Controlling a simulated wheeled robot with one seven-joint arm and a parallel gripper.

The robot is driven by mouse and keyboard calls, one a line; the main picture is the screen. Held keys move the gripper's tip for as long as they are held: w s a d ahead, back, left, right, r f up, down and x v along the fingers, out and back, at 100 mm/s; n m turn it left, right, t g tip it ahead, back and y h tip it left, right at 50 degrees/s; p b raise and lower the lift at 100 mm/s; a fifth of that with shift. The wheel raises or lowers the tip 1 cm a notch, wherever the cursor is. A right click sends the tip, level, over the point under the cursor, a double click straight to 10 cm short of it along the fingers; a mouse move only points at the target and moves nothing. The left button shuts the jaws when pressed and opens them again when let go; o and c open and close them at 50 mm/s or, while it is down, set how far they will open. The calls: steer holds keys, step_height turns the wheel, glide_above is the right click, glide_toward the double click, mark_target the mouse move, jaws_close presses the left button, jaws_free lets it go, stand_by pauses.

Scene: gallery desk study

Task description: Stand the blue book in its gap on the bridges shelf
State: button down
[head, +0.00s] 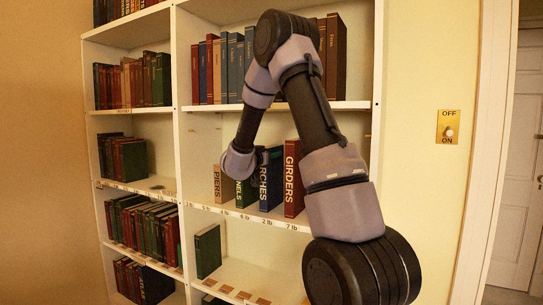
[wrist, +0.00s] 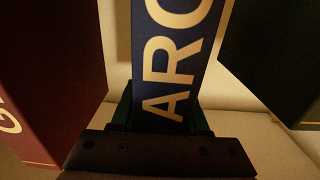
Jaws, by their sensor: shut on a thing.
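The blue book (head: 271,180), lettered ARCHES, is upright on the bridges shelf between the green book (head: 246,190) and the red GIRDERS book (head: 293,178). In the wrist view the blue book's spine (wrist: 180,50) fills the middle. My gripper (wrist: 160,118) is shut on the blue book, one finger on each side of its spine. In the wrist view the red book (wrist: 45,70) is on the left and a dark book (wrist: 275,60) on the right, with gaps between. In the head view my wrist hides part of the green book; whether the blue book's base touches the board is unclear.
A tan PIERS book (head: 221,184) stands left of the green one. The shelf board's front edge (head: 255,217) carries small labels. The shelf above (head: 280,106) holds a row of books close over my arm. The bookcase's right side wall (head: 376,80) is near my arm.

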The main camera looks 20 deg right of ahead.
steer(key=shift+f, duration=0.1)
steer(key=shift+c, duration=2)
jaws_free()
